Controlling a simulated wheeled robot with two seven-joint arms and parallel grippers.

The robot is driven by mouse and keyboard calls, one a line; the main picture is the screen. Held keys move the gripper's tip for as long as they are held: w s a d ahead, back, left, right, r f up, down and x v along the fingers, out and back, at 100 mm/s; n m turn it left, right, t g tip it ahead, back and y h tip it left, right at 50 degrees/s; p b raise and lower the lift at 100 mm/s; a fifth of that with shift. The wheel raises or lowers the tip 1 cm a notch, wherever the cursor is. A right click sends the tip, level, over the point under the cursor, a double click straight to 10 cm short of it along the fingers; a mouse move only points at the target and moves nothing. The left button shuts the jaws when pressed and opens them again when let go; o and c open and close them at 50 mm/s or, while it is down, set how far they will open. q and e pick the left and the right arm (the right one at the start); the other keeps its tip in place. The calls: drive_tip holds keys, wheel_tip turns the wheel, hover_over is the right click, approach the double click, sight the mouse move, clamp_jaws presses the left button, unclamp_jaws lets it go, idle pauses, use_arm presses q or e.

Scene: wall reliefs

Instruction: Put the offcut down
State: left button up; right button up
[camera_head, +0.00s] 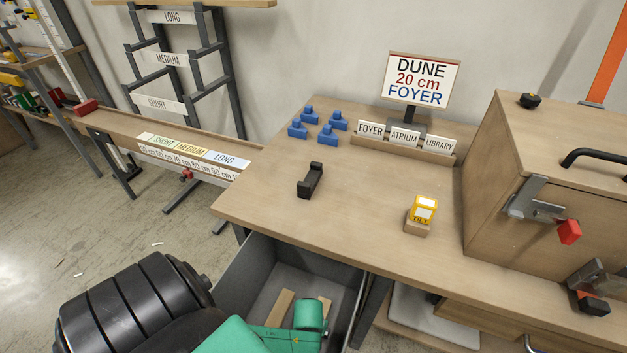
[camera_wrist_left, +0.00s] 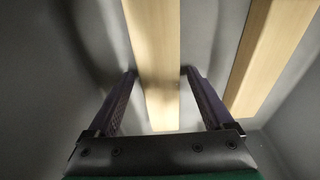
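Two pale wooden offcuts lie in the grey open drawer (camera_head: 262,275) under the bench. One offcut (camera_wrist_left: 155,50) runs between the fingers of my left gripper (camera_wrist_left: 159,72) in the left wrist view. The fingers stand apart on either side of it and I see no clear grip; it appears to rest on the drawer floor. The other offcut (camera_wrist_left: 272,55) lies to the right, outside the fingers. In the head view my green left arm reaches into the drawer and hides the fingers; a pale strip (camera_head: 280,307) shows beside it. My right gripper is not in view.
On the bench top (camera_head: 350,225) stand several blue pieces (camera_head: 309,122), a black holder (camera_head: 311,179), a yellow device (camera_head: 423,208) on a wooden block, a label rack (camera_head: 403,145) and a sign (camera_head: 417,82) reading "DUNE 20 cm FOYER". A wooden cabinet (camera_head: 540,130) is at the right.

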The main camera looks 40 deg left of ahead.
use_arm(q)
drive_tip(key=r+p, duration=0.2)
drive_tip(key=r, duration=0.1)
drive_tip(key=r+p, duration=0.1)
drive_tip(key=r, duration=0.1)
drive_tip(key=shift+s+d+r, duration=0.15)
drive_tip(key=shift+s+r, duration=0.05)
drive_tip(key=shift+s, duration=0.2)
wheel_tip(320, 180, up, 7)
drive_tip(key=p, duration=0.2)
drive_tip(key=shift+s, duration=0.45)
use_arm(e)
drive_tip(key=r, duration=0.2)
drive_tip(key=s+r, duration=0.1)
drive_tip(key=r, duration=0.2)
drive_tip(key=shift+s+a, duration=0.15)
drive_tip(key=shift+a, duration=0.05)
use_arm(q)
drive_tip(key=shift+d+f, duration=0.1)
drive_tip(key=shift+d, duration=0.05)
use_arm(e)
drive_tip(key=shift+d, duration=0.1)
